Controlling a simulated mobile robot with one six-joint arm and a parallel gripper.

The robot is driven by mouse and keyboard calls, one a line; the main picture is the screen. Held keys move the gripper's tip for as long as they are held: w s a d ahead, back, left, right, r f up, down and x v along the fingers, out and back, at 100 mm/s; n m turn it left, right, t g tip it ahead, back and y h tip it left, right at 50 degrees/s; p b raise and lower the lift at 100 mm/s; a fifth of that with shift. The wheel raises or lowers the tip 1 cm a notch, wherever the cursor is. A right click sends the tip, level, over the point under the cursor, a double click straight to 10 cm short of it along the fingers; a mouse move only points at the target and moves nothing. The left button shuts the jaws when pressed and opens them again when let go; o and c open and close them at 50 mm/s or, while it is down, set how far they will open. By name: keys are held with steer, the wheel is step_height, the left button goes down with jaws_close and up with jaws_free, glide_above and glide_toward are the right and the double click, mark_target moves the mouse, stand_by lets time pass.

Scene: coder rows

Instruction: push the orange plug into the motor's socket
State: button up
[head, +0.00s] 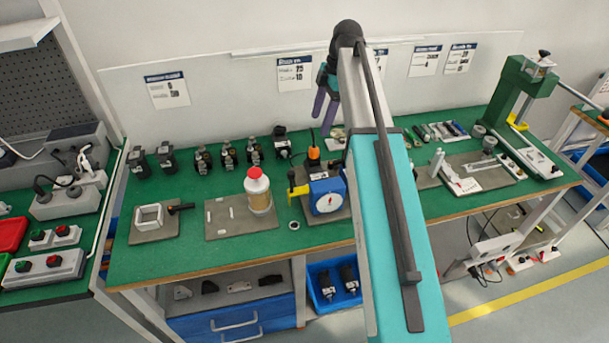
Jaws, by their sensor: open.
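A small orange piece (313,155), which looks like the plug, stands upright at the back middle of the green bench, with a thin dark cable rising from it. A dark motor-like unit (282,142) stands just to its left. No socket can be made out at this size. My gripper (324,118) has two purple fingers pointing down, apart and empty. In the picture it is just above the orange piece; the height gap cannot be judged. My arm hides part of the bench to the right.
A blue device with a white dial (327,196) and yellow handle stands in front, next to a red-capped bottle (258,191). Several dark units (203,158) line the back left. A green press (521,95) stands at the right. The front left bench edge is clear.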

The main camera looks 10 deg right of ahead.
steer(key=b+v, duration=0.1)
steer(key=v, duration=0.6)
steer(key=shift+r, duration=0.25)
steer(key=shift+s+d+f, duration=0.1)
steer(key=shift+s, duration=0.05)
stand_by(0.5)
